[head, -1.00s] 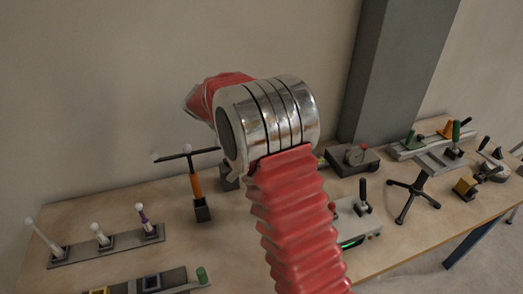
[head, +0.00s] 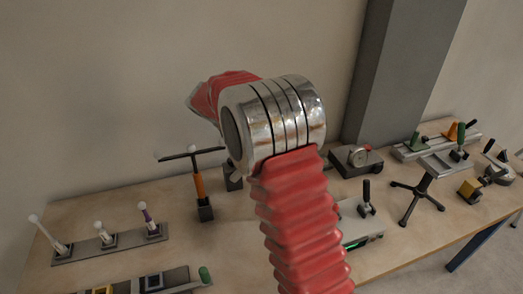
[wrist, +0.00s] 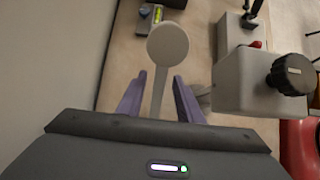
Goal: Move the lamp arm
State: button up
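In the wrist view a pale grey round disc (wrist: 168,46) sits on a flat stem (wrist: 158,100); it looks like the lamp arm, though I cannot be sure. My gripper (wrist: 157,88) has two purple fingers, spread apart. The stem shows between them with gaps on both sides, and the disc lies beyond the fingertips. Whether a finger touches the stem, I cannot tell. The stem's lower end is hidden by my gripper's body. In the head view my red-sleeved arm covers the gripper and the disc.
A grey box with a black knob (wrist: 292,74) stands close right of my gripper. An orange post with a dark crossbar (head: 198,183) stands left of my arm. A plate with white-tipped levers (head: 105,242) lies farther left. The wall (wrist: 50,70) is close on the left.

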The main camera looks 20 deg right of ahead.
notch_tip(320, 180, up, 9)
jog(key=shift+r, duration=0.15)
dwell(0.4)
jog(key=shift+a+r, duration=0.1)
jog(key=shift+r, duration=0.05)
jog(key=s+v, duration=0.1)
jog(key=v, duration=1.4)
jog(key=shift+w+a, duration=0.4)
jog(key=shift+w, duration=0.05)
dwell(1.4)
